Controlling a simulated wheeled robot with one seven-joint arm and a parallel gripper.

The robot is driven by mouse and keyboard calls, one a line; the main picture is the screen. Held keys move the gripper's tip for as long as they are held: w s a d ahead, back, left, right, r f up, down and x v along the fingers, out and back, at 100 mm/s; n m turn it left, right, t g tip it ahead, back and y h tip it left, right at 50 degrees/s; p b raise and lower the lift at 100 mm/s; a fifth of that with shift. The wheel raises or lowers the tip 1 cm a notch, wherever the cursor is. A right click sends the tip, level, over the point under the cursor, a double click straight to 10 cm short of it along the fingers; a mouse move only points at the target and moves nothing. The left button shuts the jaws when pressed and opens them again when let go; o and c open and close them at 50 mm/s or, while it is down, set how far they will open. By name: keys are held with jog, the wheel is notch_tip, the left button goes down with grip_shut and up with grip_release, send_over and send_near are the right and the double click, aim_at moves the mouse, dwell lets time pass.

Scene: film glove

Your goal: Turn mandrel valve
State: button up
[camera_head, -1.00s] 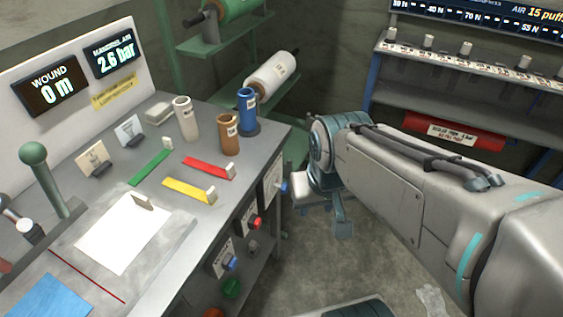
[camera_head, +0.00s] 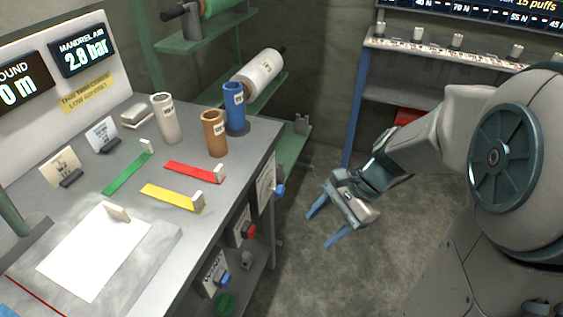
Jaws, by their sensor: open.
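My gripper (camera_head: 318,230) is open and empty, with two blue fingers pointing down and left over the floor. It is to the right of the workbench and apart from it. On the bench's front panel are several small valve knobs: a blue knob (camera_head: 279,190), a red knob (camera_head: 249,231), another blue knob (camera_head: 222,278) and a green knob (camera_head: 225,302). Their labels are too small to read, so I cannot tell which is the mandrel valve. The mandrel air display (camera_head: 83,54) reads about 2.8 bar.
The workbench (camera_head: 255,142) holds a blue cylinder (camera_head: 235,105), a brown cylinder (camera_head: 214,135), a pale cylinder (camera_head: 165,120), coloured strips and a white sheet (camera_head: 92,252). A green rack (camera_head: 180,50) with a white roll (camera_head: 260,72) stands behind. The floor between bench and arm is clear.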

jog(key=w+a+f+m+y+b, duration=0.1)
jog(key=w+f+m+y+b, duration=0.2)
jog(key=w+f+m+y, duration=0.15)
jog(key=m+t+y+b, duration=0.6)
jog(key=m+t+b, duration=0.15)
jog(key=m, duration=0.85)
send_near(283, 193)
jog(key=shift+t, duration=0.25)
jog(key=b+x, duration=0.1)
jog(key=x, duration=1)
jog(key=shift+s, duration=0.1)
jog(key=c, duration=1)
jog(key=shift+o, duration=0.2)
